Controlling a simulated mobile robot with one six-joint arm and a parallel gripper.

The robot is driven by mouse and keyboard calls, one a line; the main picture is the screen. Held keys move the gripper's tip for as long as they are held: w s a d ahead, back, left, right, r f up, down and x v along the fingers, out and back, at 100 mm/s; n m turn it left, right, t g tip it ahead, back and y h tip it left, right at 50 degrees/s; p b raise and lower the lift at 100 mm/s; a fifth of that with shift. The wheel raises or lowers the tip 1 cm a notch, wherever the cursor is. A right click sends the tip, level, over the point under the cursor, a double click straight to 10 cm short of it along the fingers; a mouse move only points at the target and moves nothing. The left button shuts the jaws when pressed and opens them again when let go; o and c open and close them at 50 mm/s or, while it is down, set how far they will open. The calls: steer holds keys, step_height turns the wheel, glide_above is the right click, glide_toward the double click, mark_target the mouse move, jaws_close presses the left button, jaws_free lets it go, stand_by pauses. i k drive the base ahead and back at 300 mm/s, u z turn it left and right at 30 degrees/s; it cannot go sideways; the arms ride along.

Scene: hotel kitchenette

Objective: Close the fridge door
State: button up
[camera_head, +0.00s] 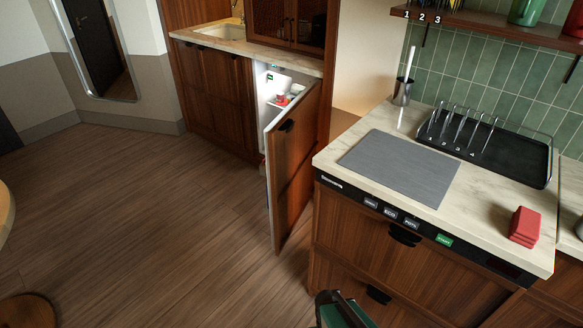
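The fridge door (292,165) is a wooden panel with a dark handle (286,126) near its top left. It stands open, swung out from the counter, and its lower corner reaches out over the floor. Behind it the lit white fridge interior (262,88) shows, with some small white and red items (283,98) on a shelf. The door hides the rest of the inside. My gripper cannot be made out; only a dark and green part, possibly of my arm, shows at the bottom edge.
A counter (330,155) with a grey mat (399,166), a black dish rack (487,145) and red sponges (525,226) stands right of the door. Its drawers (400,255) are shut. The wooden floor (150,215) left of the door is clear. A mirror (97,45) stands at the back left.

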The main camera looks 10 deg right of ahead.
mark_target(292, 140)
steer(key=i, duration=0.55)
steer(key=z, duration=0.1)
steer(key=k, duration=1.3)
steer(key=u, duration=0.3)
steer(key=i, duration=0.7)
steer(key=u, duration=0.9)
steer(key=i, duration=1)
steer(key=u, duration=0.35)
